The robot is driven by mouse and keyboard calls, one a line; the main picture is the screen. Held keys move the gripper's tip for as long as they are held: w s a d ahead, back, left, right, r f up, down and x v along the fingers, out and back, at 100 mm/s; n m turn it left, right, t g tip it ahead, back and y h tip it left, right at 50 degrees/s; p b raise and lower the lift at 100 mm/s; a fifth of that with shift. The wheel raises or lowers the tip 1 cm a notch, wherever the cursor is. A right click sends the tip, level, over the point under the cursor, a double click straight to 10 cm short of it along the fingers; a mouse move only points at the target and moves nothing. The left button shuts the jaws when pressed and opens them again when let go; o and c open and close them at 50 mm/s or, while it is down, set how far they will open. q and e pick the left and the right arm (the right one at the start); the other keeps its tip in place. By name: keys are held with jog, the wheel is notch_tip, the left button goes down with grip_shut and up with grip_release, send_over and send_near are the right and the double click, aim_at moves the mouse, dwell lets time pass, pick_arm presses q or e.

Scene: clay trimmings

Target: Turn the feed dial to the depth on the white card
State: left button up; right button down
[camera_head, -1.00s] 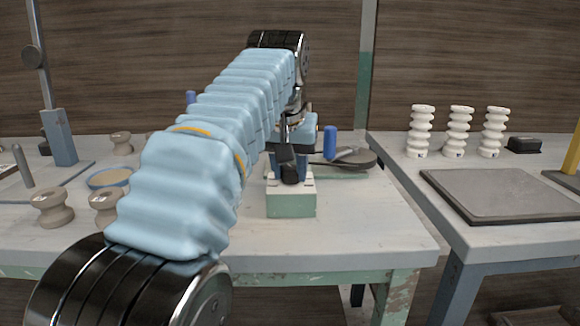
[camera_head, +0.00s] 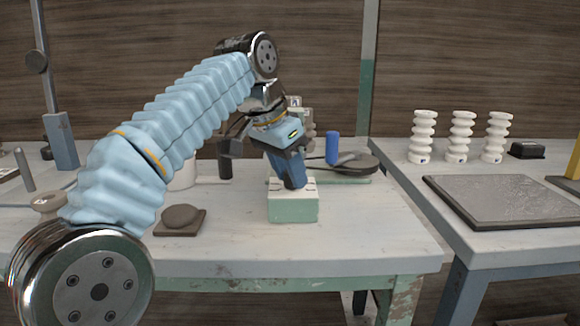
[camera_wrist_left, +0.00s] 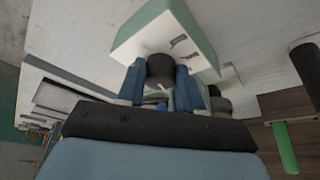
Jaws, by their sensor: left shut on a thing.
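A small green box with a white top (camera_head: 293,208) stands near the middle of the table. The dark round feed dial (camera_wrist_left: 160,68) is on its white face, which carries short dark marks; a small pale line shows on the dial. My left gripper (camera_head: 292,184) reaches down to the box, tilted, and hides the dial in the head view. In the left wrist view its blue fingers (camera_wrist_left: 160,84) are shut on the dial, one on each side. I cannot make out the white card or any depth on it. My right gripper is not in view.
Behind the box stand an upright blue handle (camera_head: 332,147) and a dark round disc (camera_head: 355,164). A clay lump (camera_head: 181,216) on a small board (camera_head: 178,229) lies to the left. White ribbed columns (camera_head: 460,138) and a grey slab (camera_head: 500,198) are on the right table. The front right is clear.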

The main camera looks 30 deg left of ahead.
pick_arm(q)
jog(key=shift+r+m+p, duration=0.1)
jog(key=shift+m+p, duration=0.2)
jog(key=shift+m, duration=0.2)
jog(key=o, duration=1)
jog(key=shift+h, duration=0.3)
jog(key=shift+o, duration=0.2)
jog(key=p+v, duration=0.5)
jog(key=v, duration=0.8)
jog(key=shift+r, duration=0.35)
